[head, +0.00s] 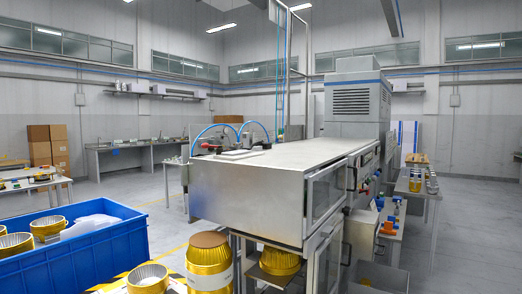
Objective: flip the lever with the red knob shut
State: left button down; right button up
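Two small grey clamp-like mechanisms stand at the far left end of the long metal machine top (285,162). The left mechanism (213,142) has a small reddish spot that may be the red knob, and the right mechanism (254,136) stands just beside it. They are too small and far away to tell whether any lever is open or shut. Small coloured parts (366,186), some reddish, also show on the machine's right side; I cannot tell whether one is a lever. Neither of my grippers is in view.
A blue crate (95,262) with golden cups stands at the front left. A gold-sided stack (208,267) stands before the machine. A side table (415,187) is at the right. Open floor lies left of the machine and at the far right.

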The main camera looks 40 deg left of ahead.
aim_at(204, 145)
jog(key=j+z, duration=0.2)
jog(key=j, duration=0.25)
jog(key=k+j+z, duration=0.2)
jog(key=j, duration=0.25)
jog(key=j+z, duration=0.25)
jog(key=j, duration=0.2)
jog(key=k+j+z, duration=0.2)
jog(key=j, duration=0.2)
jog(key=k+j, duration=0.1)
jog(key=j, duration=0.2)
jog(key=k+j, duration=0.1)
jog(key=j, duration=0.5)
jog(key=k, duration=0.05)
